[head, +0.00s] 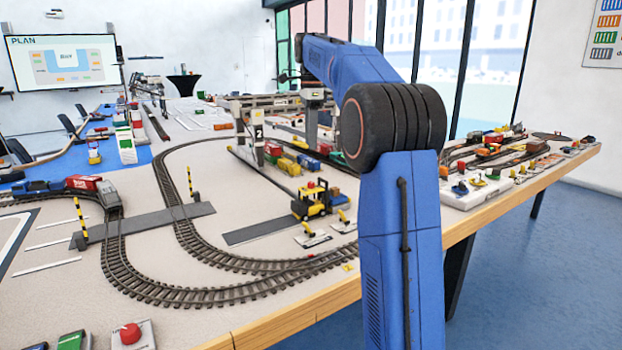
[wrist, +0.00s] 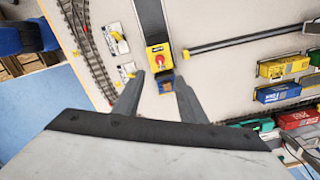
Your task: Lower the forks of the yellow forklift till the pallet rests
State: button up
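The yellow forklift (head: 311,202) stands on the table by a dark grey strip, with a red knob on top. In the wrist view the forklift (wrist: 157,53) is seen from above. A blue load (head: 338,198) is at its front; the pallet and forks are too small to make out, so their height cannot be told. Two white panels with yellow levers, a near one (head: 312,237) and a far one (head: 344,222), stand beside it. My gripper (wrist: 160,76) is open and empty, above the forklift's front end, with the blue load (wrist: 166,84) showing between its fingertips.
Curved railway track (head: 190,288) runs around the near side. A grey gantry crane (head: 256,140) and colourful wagons (head: 290,166) stand behind the forklift. In the wrist view the yellow wagon (wrist: 284,68) is to the right. The table left of the forklift is fairly clear.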

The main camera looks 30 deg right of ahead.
aim_at(311, 182)
notch_tip(311, 182, down, 13)
jog(key=shift+f, duration=0.15)
dwell(0.4)
grip_shut()
